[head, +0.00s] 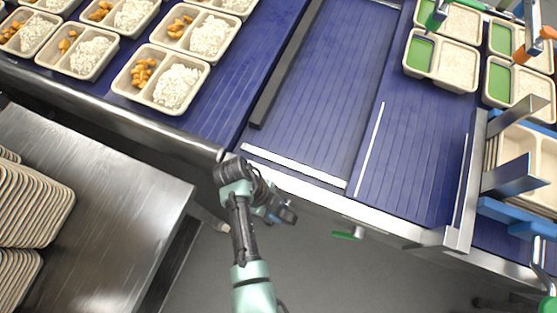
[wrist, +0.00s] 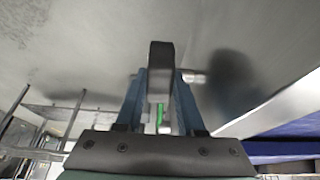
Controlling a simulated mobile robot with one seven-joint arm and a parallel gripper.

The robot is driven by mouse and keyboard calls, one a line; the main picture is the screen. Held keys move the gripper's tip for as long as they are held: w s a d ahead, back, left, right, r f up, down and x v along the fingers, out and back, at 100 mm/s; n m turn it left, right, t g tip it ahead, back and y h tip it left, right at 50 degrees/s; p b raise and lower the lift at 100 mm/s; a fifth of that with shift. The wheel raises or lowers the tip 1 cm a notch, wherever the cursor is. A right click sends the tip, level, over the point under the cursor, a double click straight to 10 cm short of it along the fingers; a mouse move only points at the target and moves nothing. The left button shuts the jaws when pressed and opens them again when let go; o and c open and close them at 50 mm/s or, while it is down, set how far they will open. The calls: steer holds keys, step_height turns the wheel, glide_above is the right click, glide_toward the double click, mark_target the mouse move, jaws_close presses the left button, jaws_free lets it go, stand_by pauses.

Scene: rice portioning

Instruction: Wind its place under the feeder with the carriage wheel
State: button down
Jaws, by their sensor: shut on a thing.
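My gripper (head: 283,214) is at the front edge of the conveyor, beside the front rail and below belt level. In the wrist view, my gripper's blue fingers (wrist: 160,112) are closed in on a dark upright piece (wrist: 160,62), with a short metal pin (wrist: 194,77) sticking out to the right. This piece looks like part of the carriage wheel, but the whole wheel does not show. A little green shows between the fingers. A green handle (head: 345,236) on a metal stub sits to the right of my gripper under the rail. I cannot make out the feeder for certain.
Trays of rice and orange pieces (head: 176,87) stand on the blue belt (head: 330,75) at upper left. Trays with green compartments (head: 422,50) stand at upper right. A steel frame (head: 470,180) is at right. A steel table (head: 110,190) with tray stacks (head: 35,205) is at left.

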steer(key=c, duration=0.8)
jaws_free()
steer(key=v, duration=1.3)
steer(key=shift+f, duration=0.1)
